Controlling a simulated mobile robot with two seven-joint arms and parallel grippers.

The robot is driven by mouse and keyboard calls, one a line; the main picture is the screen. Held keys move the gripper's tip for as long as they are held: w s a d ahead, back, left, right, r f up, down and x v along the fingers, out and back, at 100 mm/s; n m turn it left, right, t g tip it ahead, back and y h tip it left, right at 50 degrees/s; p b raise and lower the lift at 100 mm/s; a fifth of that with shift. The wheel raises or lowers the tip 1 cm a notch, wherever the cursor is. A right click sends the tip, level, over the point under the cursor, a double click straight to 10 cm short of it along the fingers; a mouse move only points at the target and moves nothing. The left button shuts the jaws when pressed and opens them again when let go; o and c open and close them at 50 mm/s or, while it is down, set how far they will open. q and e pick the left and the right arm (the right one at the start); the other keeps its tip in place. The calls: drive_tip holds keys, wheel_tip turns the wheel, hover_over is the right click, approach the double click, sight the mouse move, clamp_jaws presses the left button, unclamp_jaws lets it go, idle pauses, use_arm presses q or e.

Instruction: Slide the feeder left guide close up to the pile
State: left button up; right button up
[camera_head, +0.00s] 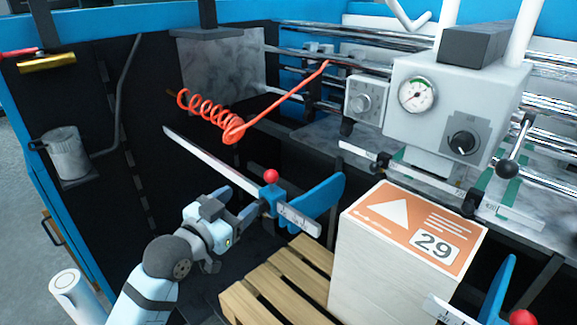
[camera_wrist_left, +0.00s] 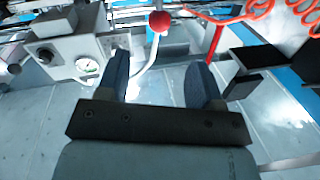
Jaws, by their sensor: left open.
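The feeder left guide is a blue plate (camera_head: 318,197) with a red knob (camera_head: 271,176), mounted on a scaled metal bar (camera_head: 298,218). It stands left of the pile (camera_head: 385,265), a tall pale stack with an orange top sheet marked 29, and a gap shows between them. My left gripper (camera_head: 243,204) is open and empty, just left of the knob. In the left wrist view, its two dark fingers (camera_wrist_left: 160,72) are spread, with the red knob (camera_wrist_left: 160,21) ahead between them. I cannot tell whether a finger touches the guide. My right gripper is not in view.
The pile stands on a wooden pallet (camera_head: 283,282). A second blue guide (camera_head: 497,290) with a red knob (camera_head: 522,318) is at the lower right. A coiled orange hose (camera_head: 212,108) hangs behind the bar. A grey gauge box (camera_head: 440,105) sits above the pile.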

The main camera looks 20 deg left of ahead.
sight(276, 174)
use_arm(q)
drive_tip(key=w, duration=0.4)
drive_tip(key=w+d+p, duration=0.1)
drive_tip(key=w, duration=0.3)
drive_tip(key=w+p, duration=0.1)
drive_tip(key=w, duration=0.3)
drive_tip(key=shift+w+d, duration=0.2)
drive_tip(key=shift+d, duration=0.2)
drive_tip(key=shift+w+d, duration=0.1)
drive_tip(key=shift+w, duration=0.25)
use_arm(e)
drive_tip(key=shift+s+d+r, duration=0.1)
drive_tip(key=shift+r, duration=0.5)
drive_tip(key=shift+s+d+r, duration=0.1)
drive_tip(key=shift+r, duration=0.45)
use_arm(q)
drive_tip(key=c, duration=1.1)
drive_tip(key=shift+d+p, duration=0.1)
drive_tip(key=shift+p, duration=0.2)
clamp_jaws()
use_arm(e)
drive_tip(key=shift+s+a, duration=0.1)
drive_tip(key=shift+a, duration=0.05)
